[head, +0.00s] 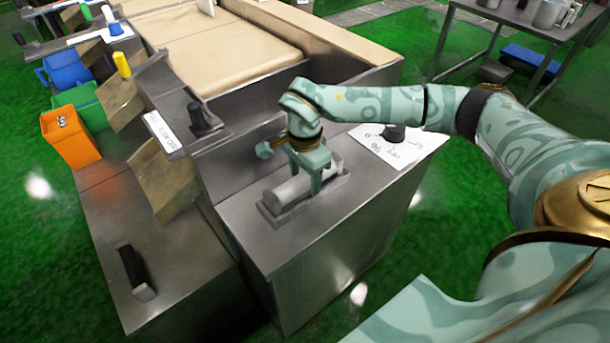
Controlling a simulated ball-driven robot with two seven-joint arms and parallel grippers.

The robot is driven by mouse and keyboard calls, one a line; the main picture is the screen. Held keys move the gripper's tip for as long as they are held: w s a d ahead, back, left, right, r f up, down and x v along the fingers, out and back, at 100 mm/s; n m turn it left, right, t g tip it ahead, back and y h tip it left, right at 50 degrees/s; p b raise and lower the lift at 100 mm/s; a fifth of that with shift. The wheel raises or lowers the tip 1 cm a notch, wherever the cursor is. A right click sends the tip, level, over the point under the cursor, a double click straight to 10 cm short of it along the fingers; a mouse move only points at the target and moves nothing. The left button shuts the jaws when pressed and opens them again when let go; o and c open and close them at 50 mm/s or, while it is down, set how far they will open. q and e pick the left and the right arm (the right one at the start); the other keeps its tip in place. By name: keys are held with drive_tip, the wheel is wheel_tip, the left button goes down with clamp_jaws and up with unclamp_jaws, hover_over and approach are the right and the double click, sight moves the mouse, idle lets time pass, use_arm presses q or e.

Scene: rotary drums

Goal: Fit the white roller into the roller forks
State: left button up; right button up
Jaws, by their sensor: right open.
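The white roller (288,193), a pale grey-white cylinder, lies lengthwise in a low grey cradle (271,219) on top of the steel cabinet. My right gripper (316,183) comes down over the roller from above. Its fingers are open and straddle the roller near its middle and right end. I cannot tell whether they touch it. The gripper hides part of the roller. I cannot make out the roller forks for certain. My left gripper is out of view.
A printed sheet (372,149) with a dark knob (394,133) lies on the cabinet's right rear corner. A tan conveyor belt (215,48) runs behind. A lower steel surface (185,280) with a black handle (131,269) is at left, near an orange bin (70,140). The cabinet top's front is clear.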

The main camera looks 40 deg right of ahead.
sight(305, 175)
wheel_tip(305, 175, up, 12)
drive_tip(key=p, duration=0.2)
drive_tip(key=shift+f+p, duration=0.15)
drive_tip(key=shift+p, duration=0.25)
